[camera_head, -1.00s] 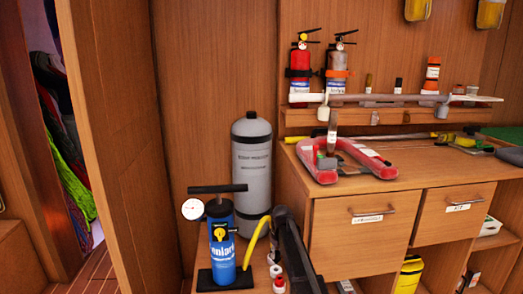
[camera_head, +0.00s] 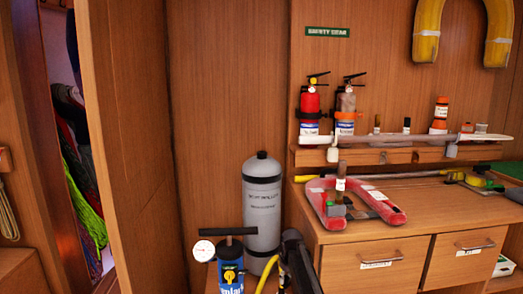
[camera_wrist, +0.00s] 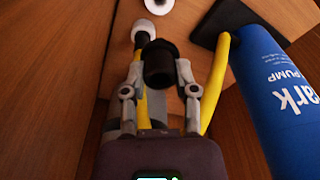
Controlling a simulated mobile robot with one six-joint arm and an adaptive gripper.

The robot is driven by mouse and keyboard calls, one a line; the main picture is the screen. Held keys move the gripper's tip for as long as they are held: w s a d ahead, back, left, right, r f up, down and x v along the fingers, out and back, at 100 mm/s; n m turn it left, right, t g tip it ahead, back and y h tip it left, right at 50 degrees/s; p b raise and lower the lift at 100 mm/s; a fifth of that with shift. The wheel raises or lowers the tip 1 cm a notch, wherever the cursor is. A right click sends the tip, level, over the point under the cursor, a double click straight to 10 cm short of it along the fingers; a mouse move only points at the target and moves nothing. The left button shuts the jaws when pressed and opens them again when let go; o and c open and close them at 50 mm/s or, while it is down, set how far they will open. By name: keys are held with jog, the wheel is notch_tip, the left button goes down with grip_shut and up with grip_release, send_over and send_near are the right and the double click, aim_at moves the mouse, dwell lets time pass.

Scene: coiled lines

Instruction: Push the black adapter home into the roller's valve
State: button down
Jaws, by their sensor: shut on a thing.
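In the wrist view my gripper (camera_wrist: 158,76) is shut on a short black cylinder, seemingly the black adapter (camera_wrist: 158,62). A yellow hose (camera_wrist: 144,112) shows below and behind it, and I cannot tell whether they are joined. A pale collar (camera_wrist: 143,31) sits on a yellow length above the jaws. In the head view the grey roller (camera_head: 262,210), a tall cylinder with a dark cap, stands upright behind the blue pump (camera_head: 231,280). The pump also shows in the wrist view (camera_wrist: 300,105). I see no valve clearly.
A white ring (camera_wrist: 159,5) lies at the wrist view's top edge. The pump's black foot (camera_wrist: 210,22) and a yellow hose (camera_wrist: 217,80) are close on the right. In the head view a wooden cabinet (camera_head: 372,262) stands right of the roller.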

jog(key=shift+r, duration=0.45)
jog(key=shift+r+p, duration=0.55)
jog(key=shift+p, duration=0.2)
jog(key=shift+s+f, duration=0.1)
jog(key=shift+s, duration=0.25)
jog(key=shift+s, duration=0.45)
